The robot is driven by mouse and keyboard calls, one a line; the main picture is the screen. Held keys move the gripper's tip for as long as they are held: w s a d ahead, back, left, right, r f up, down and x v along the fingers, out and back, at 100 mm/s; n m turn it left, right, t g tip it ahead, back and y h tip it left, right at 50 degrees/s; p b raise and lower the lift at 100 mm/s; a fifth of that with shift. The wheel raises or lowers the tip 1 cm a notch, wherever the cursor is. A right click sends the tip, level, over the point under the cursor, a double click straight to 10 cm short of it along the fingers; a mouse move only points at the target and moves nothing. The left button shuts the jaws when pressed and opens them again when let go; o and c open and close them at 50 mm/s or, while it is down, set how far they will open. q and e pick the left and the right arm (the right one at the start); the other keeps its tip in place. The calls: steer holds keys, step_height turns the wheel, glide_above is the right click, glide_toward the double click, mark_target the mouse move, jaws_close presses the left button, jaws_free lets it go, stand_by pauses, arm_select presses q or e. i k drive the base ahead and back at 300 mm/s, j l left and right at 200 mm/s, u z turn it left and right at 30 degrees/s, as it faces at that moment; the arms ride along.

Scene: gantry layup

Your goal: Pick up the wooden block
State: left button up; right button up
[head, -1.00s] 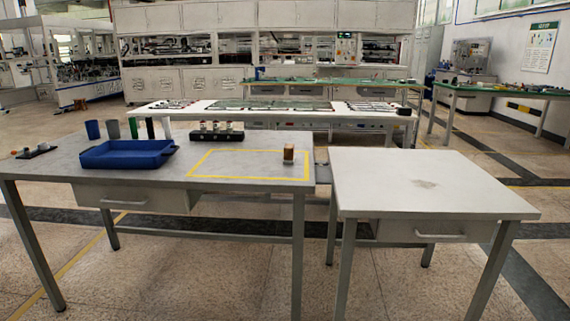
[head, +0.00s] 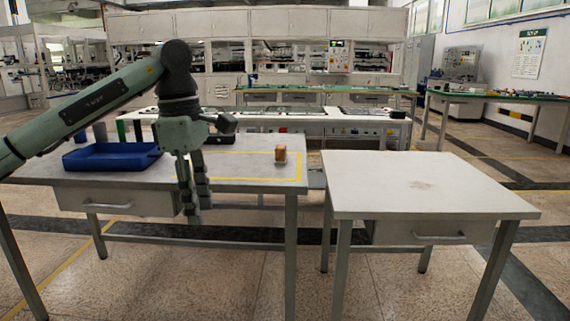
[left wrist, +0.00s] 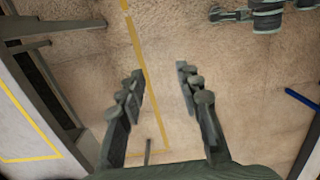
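The wooden block (head: 281,153) is a small brown block standing near the right edge of the yellow outline on the left table (head: 235,185). My left gripper (head: 199,212) points down in front of that table's near edge, left of and nearer than the block. Its fingers are apart and empty in the left wrist view (left wrist: 165,88), with only floor between them. The block does not show in the left wrist view. Part of what looks like my right arm (left wrist: 268,14) shows at the top right there; its finger state is unclear.
A blue tray (head: 112,166) and several cups stand on the left part of the table, partly behind my left arm. A second, bare table (head: 425,185) stands to the right across a narrow gap. A long workbench (head: 310,124) stands behind.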

mark_target(280, 158)
steer(key=i+l, duration=0.2)
steer(key=i, duration=0.25)
steer(key=i+l, duration=0.15)
steer(key=i, duration=0.25)
steer(key=i+l, duration=0.2)
steer(key=i, duration=0.25)
steer(key=i+l, duration=0.15)
steer(key=i, duration=0.3)
